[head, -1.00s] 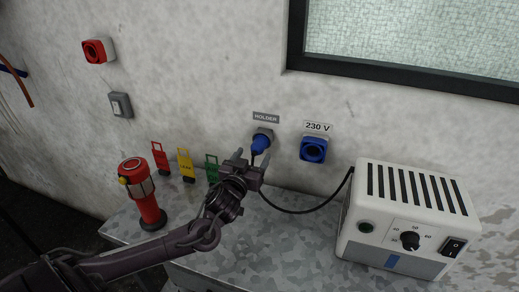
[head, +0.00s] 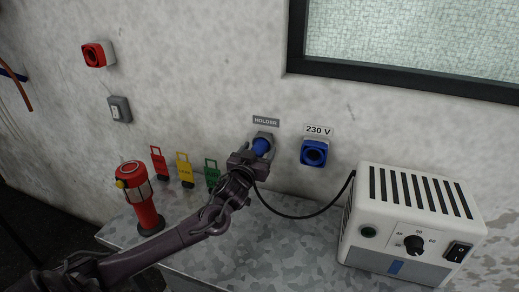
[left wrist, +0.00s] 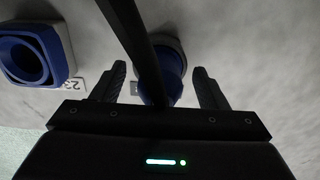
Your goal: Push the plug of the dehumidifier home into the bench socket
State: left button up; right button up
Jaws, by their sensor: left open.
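The blue plug (head: 261,146) sits in the wall holder under the HOLDER label. Its black cable runs down and right to the white dehumidifier (head: 408,222) on the bench. The blue 230 V socket (head: 314,153) is on the wall right of the holder and is empty. My left gripper (head: 256,156) is at the plug. In the left wrist view its two fingers (left wrist: 157,88) are open on either side of the plug (left wrist: 168,76), with gaps visible, and the cable crosses between them. The socket shows there at upper left (left wrist: 30,55). My right gripper is not in view.
Red, yellow and green tags (head: 184,170) stand near the wall. A red socket (head: 98,54) and grey switch (head: 119,109) are on the wall. The bench (head: 275,240) is clear in the middle.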

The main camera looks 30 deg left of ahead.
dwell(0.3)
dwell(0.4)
pick_arm(q)
jog(key=shift+p, duration=0.4)
grip_shut()
jog(key=shift+s+d+p, duration=0.1)
jog(key=shift+s+p, duration=0.25)
jog(key=shift+p+v, duration=1.35)
jog(key=shift+v, duration=1.25)
